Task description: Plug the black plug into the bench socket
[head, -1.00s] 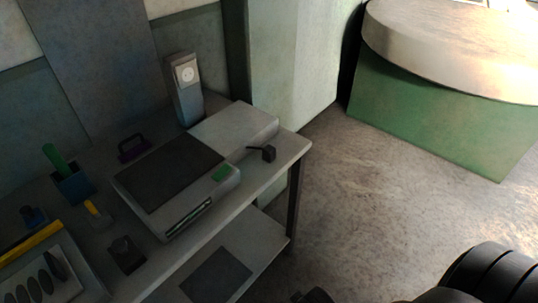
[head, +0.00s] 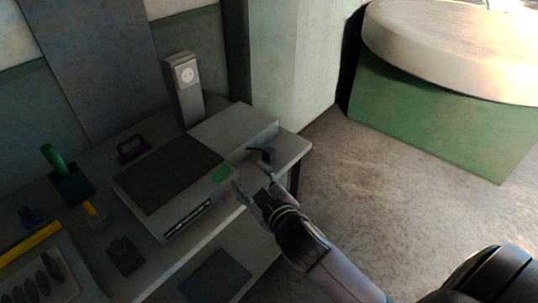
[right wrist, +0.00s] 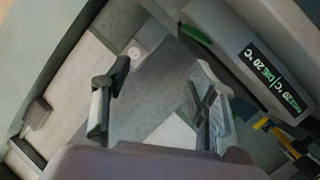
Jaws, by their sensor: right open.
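The black plug (head: 268,155) lies near the right end of the bench top, its short cable running left to the grey appliance. The bench socket (head: 187,75) is a round white outlet on the face of an upright grey post at the back of the bench. My right gripper (head: 263,189) is open at the bench's front right edge, just in front of the plug and apart from it in the picture. In the right wrist view its two fingers (right wrist: 158,105) are spread. I cannot surely tell the plug from the dark finger parts there. My left gripper is not in view.
The grey appliance (head: 222,203) with a dark top plate fills the middle of the bench (head: 292,150). A purple-handled item (head: 132,148), a blue cup (head: 70,185) with a green tool and a yellow bar (head: 30,243) lie further left. Open floor is to the right.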

